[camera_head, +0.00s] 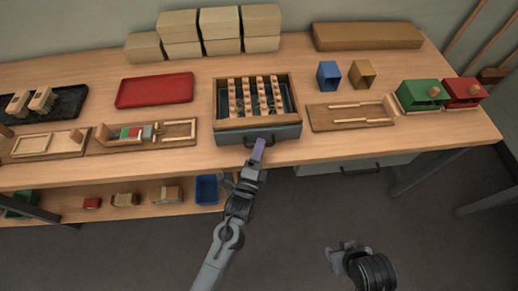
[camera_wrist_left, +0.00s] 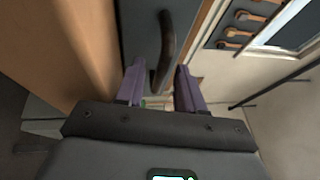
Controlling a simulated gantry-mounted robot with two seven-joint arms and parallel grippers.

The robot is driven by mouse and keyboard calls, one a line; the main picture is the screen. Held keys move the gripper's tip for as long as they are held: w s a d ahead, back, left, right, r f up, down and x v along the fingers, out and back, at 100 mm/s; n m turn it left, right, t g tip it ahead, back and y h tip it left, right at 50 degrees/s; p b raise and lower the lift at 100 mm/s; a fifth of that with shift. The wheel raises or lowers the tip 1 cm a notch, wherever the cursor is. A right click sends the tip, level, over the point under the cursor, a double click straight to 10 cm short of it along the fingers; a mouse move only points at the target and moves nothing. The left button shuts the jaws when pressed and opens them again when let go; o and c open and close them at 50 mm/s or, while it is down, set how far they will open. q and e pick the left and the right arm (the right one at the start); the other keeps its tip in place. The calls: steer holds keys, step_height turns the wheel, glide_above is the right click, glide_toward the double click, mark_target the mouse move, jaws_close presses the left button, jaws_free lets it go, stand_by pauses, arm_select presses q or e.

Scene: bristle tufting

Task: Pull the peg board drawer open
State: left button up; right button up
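The peg board box (camera_head: 218,88) has a wooden frame with several rows of pegs and sits at the table's middle front. Its grey drawer front (camera_head: 236,138) faces the table's front edge and has a dark curved handle (camera_wrist_left: 167,45). My left gripper (camera_head: 259,148) has purple fingers and is at the drawer front by the handle. In the left wrist view its fingers (camera_wrist_left: 160,84) are apart, with the handle's near end between them; contact cannot be told. My right gripper (camera_head: 345,254) hangs low in front of the table, away from the drawer; its fingers are unclear.
A red tray (camera_head: 155,91) lies left of the box, and a wooden tray (camera_head: 340,116) lies right of it. Blue (camera_head: 328,75) and tan (camera_head: 362,75) blocks stand behind that tray. A lower shelf holds a blue bin (camera_head: 207,190). The floor in front is clear.

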arm_select(q)
jaws_close()
steer(key=shift+s+r+p, duration=0.1)
steer(key=shift+s+p, duration=0.15)
steer(key=shift+p, duration=0.05)
steer(key=s+d+p, duration=0.1)
steer(key=s+p, duration=0.6)
steer(key=s, duration=0.4)
steer(key=shift+d, duration=0.3)
